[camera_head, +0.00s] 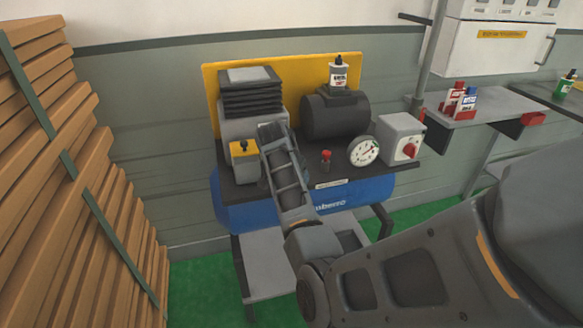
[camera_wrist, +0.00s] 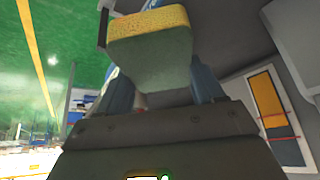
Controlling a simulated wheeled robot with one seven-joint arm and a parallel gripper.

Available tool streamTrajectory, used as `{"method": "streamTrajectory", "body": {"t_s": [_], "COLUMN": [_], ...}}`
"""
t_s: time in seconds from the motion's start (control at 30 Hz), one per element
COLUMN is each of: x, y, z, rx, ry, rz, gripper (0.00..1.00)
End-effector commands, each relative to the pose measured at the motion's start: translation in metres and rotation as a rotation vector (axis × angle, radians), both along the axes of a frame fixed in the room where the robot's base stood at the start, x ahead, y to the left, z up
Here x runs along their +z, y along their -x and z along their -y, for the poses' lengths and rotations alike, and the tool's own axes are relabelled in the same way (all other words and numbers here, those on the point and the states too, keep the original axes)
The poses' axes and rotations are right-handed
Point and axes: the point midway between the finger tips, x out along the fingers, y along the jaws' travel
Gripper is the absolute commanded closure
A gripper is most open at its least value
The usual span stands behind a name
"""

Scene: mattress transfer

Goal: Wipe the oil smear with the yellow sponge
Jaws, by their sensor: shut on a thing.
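The yellow sponge (camera_wrist: 150,24) shows at the top of the wrist view, with a yellow porous edge and a duller olive-grey broad face. My gripper (camera_wrist: 160,75) is shut on it, with a bluish finger on either side. In the head view my arm reaches over the air compressor's dark top plate, between a yellow-topped grey block and the motor. The sponge is not clear there, hidden by my wrist. I cannot make out the oil smear in either view.
The compressor has a blue tank (camera_head: 355,195), a finned block (camera_head: 250,95), a dark motor (camera_head: 335,115), a dial gauge (camera_head: 363,151) and a grey switch box (camera_head: 401,138). An oil bottle (camera_head: 338,72) stands on the motor. Stacked planks (camera_head: 60,170) are left; a shelf with bottles (camera_head: 465,105) is right.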

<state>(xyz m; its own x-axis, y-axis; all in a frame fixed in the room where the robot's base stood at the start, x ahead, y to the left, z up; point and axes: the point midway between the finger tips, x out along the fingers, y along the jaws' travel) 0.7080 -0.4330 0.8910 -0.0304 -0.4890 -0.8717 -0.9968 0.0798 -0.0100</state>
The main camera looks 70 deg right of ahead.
Motion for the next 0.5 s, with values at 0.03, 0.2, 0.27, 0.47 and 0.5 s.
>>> {"method": "streamTrajectory", "body": {"t_s": [0.03, 0.2, 0.27, 0.47, 0.5], "x": [-0.0033, -0.0054, -0.0058, -0.0005, 0.0032], "y": [0.0038, 0.0046, 0.0047, 0.0044, 0.0043], "z": [-0.0027, -0.0037, -0.0036, -0.0034, -0.0032], "rx": [0.000, 0.001, 0.001, 0.001, 0.001], "ry": [-0.007, -0.008, -0.008, -0.008, -0.007], "rz": [-0.009, -0.010, -0.010, -0.010, -0.010], "gripper": [0.81, 0.81, 0.81, 0.81, 0.81]}}
